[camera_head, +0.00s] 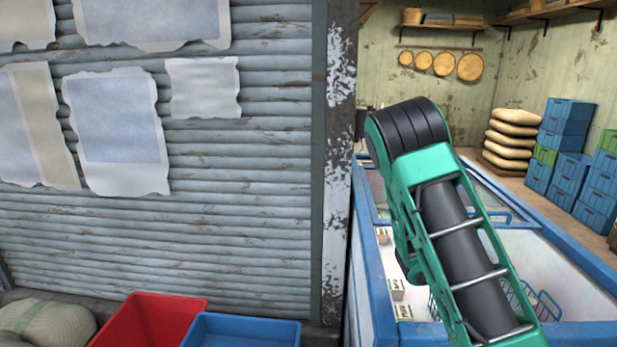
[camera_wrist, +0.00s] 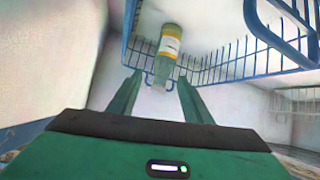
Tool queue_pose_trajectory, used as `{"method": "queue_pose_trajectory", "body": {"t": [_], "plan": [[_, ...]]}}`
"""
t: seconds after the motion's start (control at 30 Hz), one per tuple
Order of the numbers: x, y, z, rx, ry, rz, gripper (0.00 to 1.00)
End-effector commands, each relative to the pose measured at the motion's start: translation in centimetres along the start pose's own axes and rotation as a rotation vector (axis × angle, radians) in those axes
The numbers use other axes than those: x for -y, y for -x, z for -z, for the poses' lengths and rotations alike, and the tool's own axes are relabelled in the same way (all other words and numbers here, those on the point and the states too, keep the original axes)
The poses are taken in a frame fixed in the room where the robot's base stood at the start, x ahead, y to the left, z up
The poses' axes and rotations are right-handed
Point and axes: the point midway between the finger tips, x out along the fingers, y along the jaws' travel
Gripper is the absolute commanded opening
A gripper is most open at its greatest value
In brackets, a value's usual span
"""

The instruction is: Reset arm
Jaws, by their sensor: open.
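My arm, green and black, reaches over the blue-rimmed chest freezer (camera_head: 369,262) in the head view, and the gripper itself does not show there. In the wrist view my gripper (camera_wrist: 158,82) is open, its two green fingers apart. A bottle with a yellow and white label (camera_wrist: 170,42) lies beyond the fingertips, at a blue wire basket (camera_wrist: 225,68). Its near end shows between the finger ends in the picture. I see no contact between the fingers and the bottle.
White cartons (camera_head: 397,290) lie inside the freezer at its left. A red crate (camera_head: 150,318) and a blue crate (camera_head: 243,330) stand at the lower left by a corrugated wall. Sacks (camera_head: 513,140) and stacked blue crates (camera_head: 566,130) stand at the back right.

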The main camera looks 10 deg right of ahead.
Motion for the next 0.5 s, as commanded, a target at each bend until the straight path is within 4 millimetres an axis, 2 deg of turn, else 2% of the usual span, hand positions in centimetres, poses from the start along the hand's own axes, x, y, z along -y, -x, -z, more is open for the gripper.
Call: {"method": "queue_pose_trajectory", "body": {"t": [0.2,0.37,0.5], "plan": [[0.2,4.9,-2.6,0.234,0.151,0.082,0.45],[0.3,9.1,-3.8,0.363,0.278,0.179,0.45],[0.3,13.2,-4.3,0.448,0.396,0.292,0.45]]}}
